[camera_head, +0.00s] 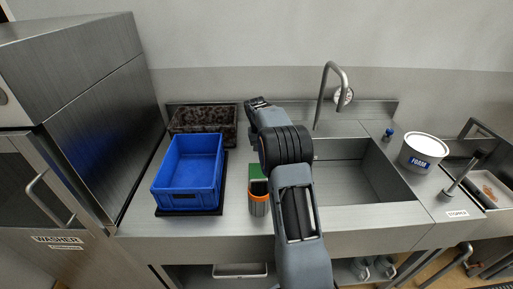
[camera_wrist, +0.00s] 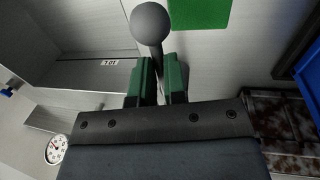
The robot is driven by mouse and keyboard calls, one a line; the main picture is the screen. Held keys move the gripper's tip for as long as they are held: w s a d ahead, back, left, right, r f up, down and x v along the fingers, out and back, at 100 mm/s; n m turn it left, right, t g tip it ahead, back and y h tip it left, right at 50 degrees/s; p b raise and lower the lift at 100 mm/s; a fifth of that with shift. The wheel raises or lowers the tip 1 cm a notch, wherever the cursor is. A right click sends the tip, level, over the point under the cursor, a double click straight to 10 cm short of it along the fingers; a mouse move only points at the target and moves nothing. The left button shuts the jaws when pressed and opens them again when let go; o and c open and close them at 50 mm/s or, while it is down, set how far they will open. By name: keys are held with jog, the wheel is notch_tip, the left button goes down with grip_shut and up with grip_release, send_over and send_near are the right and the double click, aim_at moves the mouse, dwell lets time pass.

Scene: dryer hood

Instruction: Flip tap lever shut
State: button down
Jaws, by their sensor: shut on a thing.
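The lever, a thin dark rod with a round grey ball knob (camera_wrist: 150,24), stands between my fingers in the wrist view. My gripper (camera_wrist: 160,82) has green-padded fingertips on both sides of the rod and is shut on it, with the ball beyond the tips. In the head view my gripper (camera_head: 259,103) is at the back of the counter, left of the sink. There my arm hides the lever and its base. The bent metal spout (camera_head: 333,72) stands behind the sink.
A blue crate (camera_head: 187,172) stands on a dark mat left of my arm, before a mottled brown tray (camera_head: 203,121). An orange-rimmed cup (camera_head: 258,197) and a green block (camera_head: 256,172) are close beside my arm. The sink (camera_head: 355,180) and a white FOAM tub (camera_head: 422,152) lie right.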

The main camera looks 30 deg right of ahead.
jog(key=shift+a, duration=0.1)
dwell(0.4)
jog(key=c, duration=1.2)
grip_release()
jog(key=shift+o, duration=0.2)
jog(key=shift+w+r, duration=0.1)
notch_tip(320, 180, up, 13)
jog(key=w+a, duration=0.1)
jog(key=a, duration=0.1)
jog(key=shift+a+r+p, duration=0.2)
jog(key=shift+a+p, duration=0.1)
jog(key=shift+p, duration=0.1)
jog(key=s+a+r+n+t+y, duration=0.1)
jog(key=s+a+n+t, duration=0.1)
jog(key=s+a, duration=0.65)
jog(key=s+a+r+n+t, duration=0.2)
jog(key=s+a, duration=0.4)
jog(key=s, duration=0.5)
jog(key=s+a+f+n+t+y, duration=0.1)
jog(key=s+a+f, duration=0.1)
jog(key=s+f, duration=0.4)
jog(key=s, duration=0.3)
jog(key=shift+s+a+f, duration=0.25)
jog(key=shift+s+f, duration=0.05)
jog(key=shift+f, duration=0.1)
